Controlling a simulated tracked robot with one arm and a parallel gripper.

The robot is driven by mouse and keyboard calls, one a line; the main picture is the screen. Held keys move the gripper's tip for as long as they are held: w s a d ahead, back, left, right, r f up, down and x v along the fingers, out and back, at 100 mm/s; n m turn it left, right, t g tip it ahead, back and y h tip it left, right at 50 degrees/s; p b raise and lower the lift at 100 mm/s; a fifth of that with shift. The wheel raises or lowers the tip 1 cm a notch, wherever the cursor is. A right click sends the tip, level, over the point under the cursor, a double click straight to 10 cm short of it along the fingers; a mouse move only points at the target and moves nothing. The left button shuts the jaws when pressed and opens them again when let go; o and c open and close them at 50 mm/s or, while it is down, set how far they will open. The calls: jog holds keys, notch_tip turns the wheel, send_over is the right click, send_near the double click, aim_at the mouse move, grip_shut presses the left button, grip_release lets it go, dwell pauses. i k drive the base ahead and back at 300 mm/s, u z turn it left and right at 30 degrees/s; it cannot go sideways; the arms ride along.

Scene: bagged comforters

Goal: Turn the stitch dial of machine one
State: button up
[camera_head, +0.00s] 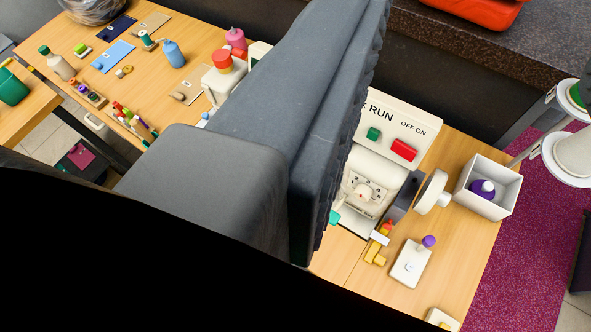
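A cream sewing machine (385,165) stands on the wooden table right of centre, partly hidden behind my gripper. Its top panel shows "RUN" and "OFF ON", with a green button (374,134) and a red switch (404,150). A round cream dial (362,194) with a small red mark and dark marks around it sits on the lower front face. I see no number telling which machine this is. My gripper (300,130) fills the middle as large dark grey parts with a ribbed edge, left of the dial in the picture. Its fingertip gap is not clear, and I cannot tell whether it touches anything.
A handwheel (432,192) sticks out at the machine's right. A white box (490,188) holds a purple-and-white item. A white block with a purple knob (412,262) lies in front. Bottles, spools and a red-topped device (222,75) crowd the left tabletop (195,28).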

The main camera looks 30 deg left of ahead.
aim_at(363, 192)
jog(key=z, duration=1.55)
jog(key=k, duration=0.85)
jog(key=u, duration=1.55)
